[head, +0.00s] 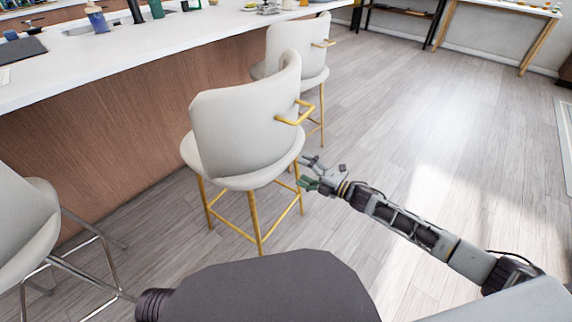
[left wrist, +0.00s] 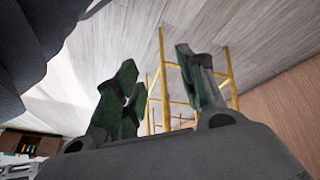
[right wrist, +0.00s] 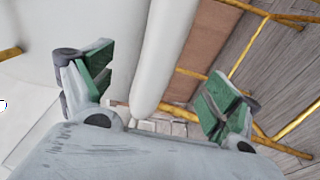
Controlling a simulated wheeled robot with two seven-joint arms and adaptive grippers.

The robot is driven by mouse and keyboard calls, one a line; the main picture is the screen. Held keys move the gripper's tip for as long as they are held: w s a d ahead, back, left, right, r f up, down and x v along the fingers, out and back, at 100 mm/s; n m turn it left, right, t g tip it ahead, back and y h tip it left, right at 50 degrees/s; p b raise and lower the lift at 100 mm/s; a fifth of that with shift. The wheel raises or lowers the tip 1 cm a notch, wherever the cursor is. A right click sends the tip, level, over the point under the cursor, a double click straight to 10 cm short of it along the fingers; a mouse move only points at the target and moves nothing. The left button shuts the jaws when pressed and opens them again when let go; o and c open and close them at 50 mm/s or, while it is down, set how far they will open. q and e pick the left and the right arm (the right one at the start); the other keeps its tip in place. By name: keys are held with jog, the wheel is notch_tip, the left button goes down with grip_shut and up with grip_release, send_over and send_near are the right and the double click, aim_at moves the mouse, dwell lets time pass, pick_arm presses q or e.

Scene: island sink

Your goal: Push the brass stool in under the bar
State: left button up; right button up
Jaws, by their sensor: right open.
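The brass stool (head: 245,125) has a pale curved seat and back, a brass back handle (head: 297,113) and brass legs (head: 255,220). It stands upright beside the bar (head: 110,150), which has a white top and wood front. My right gripper (head: 316,174) is open, just right of the stool near seat height. In the right wrist view, a pale stool edge (right wrist: 155,60) shows beyond and between its spread fingers (right wrist: 155,95); contact is unclear. My left gripper (left wrist: 155,90) is open and empty in the left wrist view, with brass legs (left wrist: 165,80) beyond; it is not in the head view.
A second brass-legged stool (head: 300,50) stands behind, farther along the bar. A chrome-legged stool (head: 25,220) stands at the left. Bottles (head: 97,18) and a sink (head: 90,30) are on the bar top. The wooden floor (head: 420,110) at the right is clear.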

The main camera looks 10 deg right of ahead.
aim_at(286, 162)
jog(key=b+x, duration=0.1)
jog(key=x, duration=0.6)
jog(key=shift+w+a, duration=0.4)
jog(key=shift+w, duration=0.05)
pick_arm(q)
jog(key=f, duration=0.1)
jog(key=d+f, duration=0.1)
jog(key=f, duration=0.1)
jog(key=shift+w+f+t, duration=0.2)
jog(key=shift+f+t, duration=0.1)
pick_arm(e)
jog(key=shift+w+a, duration=0.2)
pick_arm(q)
jog(key=shift+s, duration=0.1)
pick_arm(e)
jog(key=shift+f, duration=0.1)
grip_shut()
